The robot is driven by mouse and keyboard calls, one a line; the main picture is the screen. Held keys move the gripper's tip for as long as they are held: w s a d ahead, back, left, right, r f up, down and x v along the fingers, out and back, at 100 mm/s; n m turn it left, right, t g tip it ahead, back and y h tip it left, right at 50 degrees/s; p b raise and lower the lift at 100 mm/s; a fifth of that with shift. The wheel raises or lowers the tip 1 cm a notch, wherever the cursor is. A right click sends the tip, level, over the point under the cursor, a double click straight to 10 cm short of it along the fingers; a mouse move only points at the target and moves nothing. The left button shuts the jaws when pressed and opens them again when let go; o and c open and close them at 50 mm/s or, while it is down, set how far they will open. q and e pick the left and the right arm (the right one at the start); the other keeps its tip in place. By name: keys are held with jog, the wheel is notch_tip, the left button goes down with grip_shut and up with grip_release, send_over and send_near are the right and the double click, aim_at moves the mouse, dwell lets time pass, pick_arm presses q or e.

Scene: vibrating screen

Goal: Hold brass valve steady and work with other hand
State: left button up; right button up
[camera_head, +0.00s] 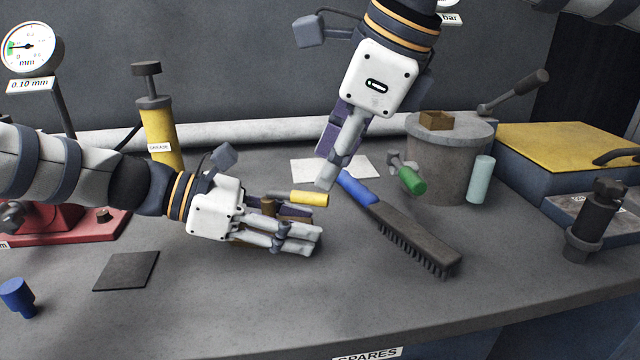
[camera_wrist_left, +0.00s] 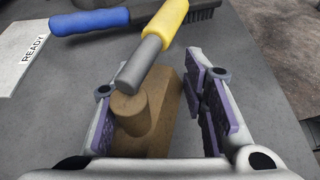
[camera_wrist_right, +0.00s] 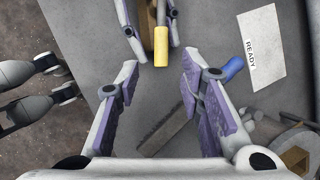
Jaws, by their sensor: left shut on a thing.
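The brown brass valve (camera_wrist_left: 165,125) sits between the fingers of my left gripper (camera_head: 312,228), which is shut on it low over the bench. In the head view the valve (camera_head: 268,207) is mostly hidden by the fingers. A tool with a yellow handle (camera_head: 309,198) and grey shaft (camera_wrist_left: 139,64) lies across the valve's round stub; I cannot tell whether they touch. My right gripper (camera_head: 327,183) points down just beyond the yellow handle. In the right wrist view its fingers are apart and empty, with the handle's end (camera_wrist_right: 161,46) near the gap between the tips.
The READY card (camera_wrist_right: 262,47) is behind. A grey drum (camera_head: 438,165), a pale cylinder (camera_head: 481,180) and a black fixture (camera_head: 590,225) stand further right. The front middle bench is clear.

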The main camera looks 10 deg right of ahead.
aim_at(317, 195)
jog(key=x, duration=0.5)
jog(key=shift+w+a+f, duration=0.1)
jog(key=shift+w+f, duration=0.05)
jog(key=shift+f, duration=0.2)
grip_shut()
